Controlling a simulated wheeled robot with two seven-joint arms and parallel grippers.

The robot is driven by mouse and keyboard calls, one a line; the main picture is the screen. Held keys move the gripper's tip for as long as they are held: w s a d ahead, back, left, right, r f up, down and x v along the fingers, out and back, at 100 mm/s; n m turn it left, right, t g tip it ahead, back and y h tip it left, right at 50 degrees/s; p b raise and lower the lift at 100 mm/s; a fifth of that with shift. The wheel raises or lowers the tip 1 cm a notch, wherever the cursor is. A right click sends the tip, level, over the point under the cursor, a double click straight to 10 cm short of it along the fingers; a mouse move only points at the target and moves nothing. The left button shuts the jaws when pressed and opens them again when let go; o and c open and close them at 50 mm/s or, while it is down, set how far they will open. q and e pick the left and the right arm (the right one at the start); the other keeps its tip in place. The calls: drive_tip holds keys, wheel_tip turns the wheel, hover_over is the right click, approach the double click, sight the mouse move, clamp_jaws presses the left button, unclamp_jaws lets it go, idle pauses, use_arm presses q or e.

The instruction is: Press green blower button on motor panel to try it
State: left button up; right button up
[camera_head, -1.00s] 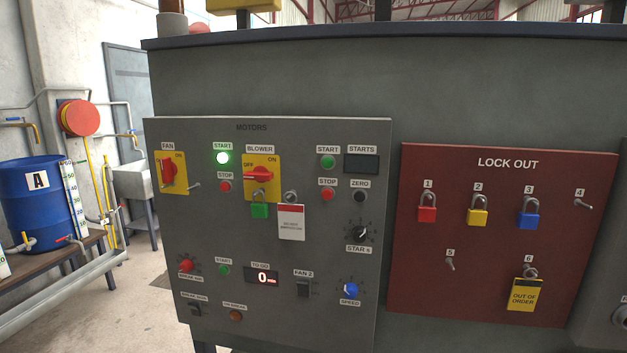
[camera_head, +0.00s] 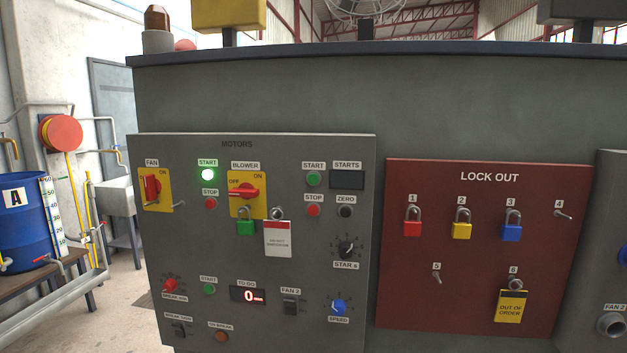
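The grey MOTORS panel (camera_head: 215,260) fills the left centre. The BLOWER switch (camera_head: 244,191) is a red rotary handle on a yellow plate. A green padlock (camera_head: 246,228) hangs under it, beside a white tag with a red top (camera_head: 278,240). To its right is an unlit green START button (camera_head: 314,179) above a red STOP button (camera_head: 313,211). To its left, on the FAN side, another green START button (camera_head: 208,174) is brightly lit, with a red STOP (camera_head: 210,203) below. Neither of my grippers is in view.
A dark STARTS display (camera_head: 347,180) and black ZERO button (camera_head: 345,211) sit right of the blower buttons. A maroon LOCK OUT board (camera_head: 465,275) with coloured padlocks is to the right. A blue barrel (camera_head: 25,225) stands far left.

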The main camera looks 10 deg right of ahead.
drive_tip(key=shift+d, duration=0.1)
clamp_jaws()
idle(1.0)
